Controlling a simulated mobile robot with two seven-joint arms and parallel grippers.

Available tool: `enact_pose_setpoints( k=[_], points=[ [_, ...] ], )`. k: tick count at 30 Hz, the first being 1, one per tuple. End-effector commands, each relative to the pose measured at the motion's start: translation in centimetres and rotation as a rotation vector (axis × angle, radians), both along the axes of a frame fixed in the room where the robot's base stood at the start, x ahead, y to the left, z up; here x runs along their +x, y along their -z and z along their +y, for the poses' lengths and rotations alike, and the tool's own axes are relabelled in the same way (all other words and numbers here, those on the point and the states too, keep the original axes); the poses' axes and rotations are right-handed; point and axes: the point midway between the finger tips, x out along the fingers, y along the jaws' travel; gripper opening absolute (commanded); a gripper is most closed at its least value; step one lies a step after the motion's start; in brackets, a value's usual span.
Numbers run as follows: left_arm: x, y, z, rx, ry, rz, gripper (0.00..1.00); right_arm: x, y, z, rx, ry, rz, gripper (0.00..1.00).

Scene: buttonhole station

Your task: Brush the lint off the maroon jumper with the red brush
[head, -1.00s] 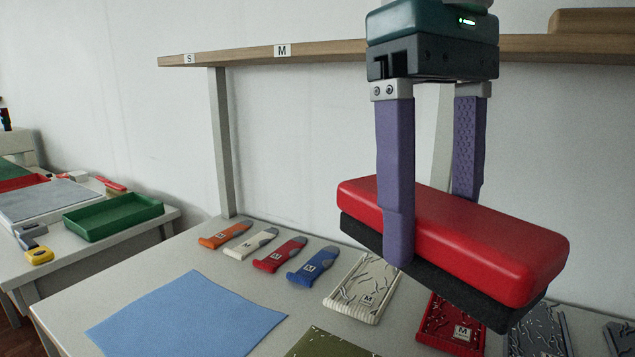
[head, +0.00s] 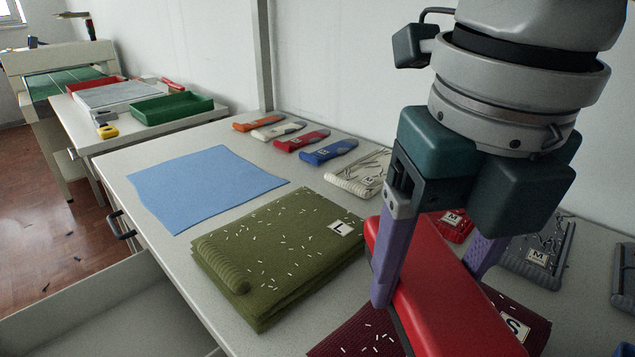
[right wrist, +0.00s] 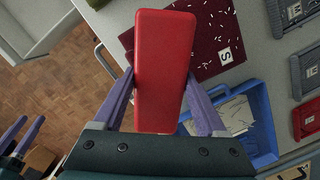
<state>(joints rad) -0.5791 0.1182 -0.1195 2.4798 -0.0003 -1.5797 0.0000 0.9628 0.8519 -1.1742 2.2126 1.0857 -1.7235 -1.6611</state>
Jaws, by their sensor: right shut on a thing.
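The maroon jumper (head: 345,335) lies folded at the bottom of the head view, with white lint bits and an S label. It also shows in the right wrist view (right wrist: 208,62). My right gripper (head: 432,287) is shut on the red brush (head: 455,325), its fingers on the two long sides. In the right wrist view the brush (right wrist: 163,70) overlaps the jumper's left part. The brush hides the jumper's middle, and I cannot tell whether its bristles touch. My left gripper (right wrist: 31,121) is at the left edge of the right wrist view, open, away from the jumper.
An olive jumper (head: 290,245) with lint and an L label lies left of the brush. A blue cloth (head: 200,185) and several lint tools lie behind. A blue tray (right wrist: 268,120) is right of the brush in the wrist view. An open drawer (head: 110,290) juts out at front left.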

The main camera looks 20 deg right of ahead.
Motion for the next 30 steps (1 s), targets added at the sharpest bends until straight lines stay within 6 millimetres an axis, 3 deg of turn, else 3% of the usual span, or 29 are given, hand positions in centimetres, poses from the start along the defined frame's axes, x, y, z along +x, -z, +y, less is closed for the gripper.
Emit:
enact_pose_setpoints(
  k=[3,10,19,30],
  points=[
    [0.0,1.2,0.0,0.0,0.0,-0.001,0.5,-0.5,1.8,-0.1,0.001,-0.243,0.002,0.3],
    [0.0,1.8,0.0,0.0,0.0,-0.001,0.5,-1.0,2.9,-0.1,0.0,-0.527,0.0,0.3],
    [0.0,3.1,0.0,0.0,0.001,-0.001,0.5,-1.0,4.1,-0.1,-0.001,-0.582,0.0,0.3],
    [0.0,7.4,0.1,0.003,0.002,0.0,0.5,-1.0,7.9,-0.1,0.0,-0.58,-0.002,0.3]
  ],
)
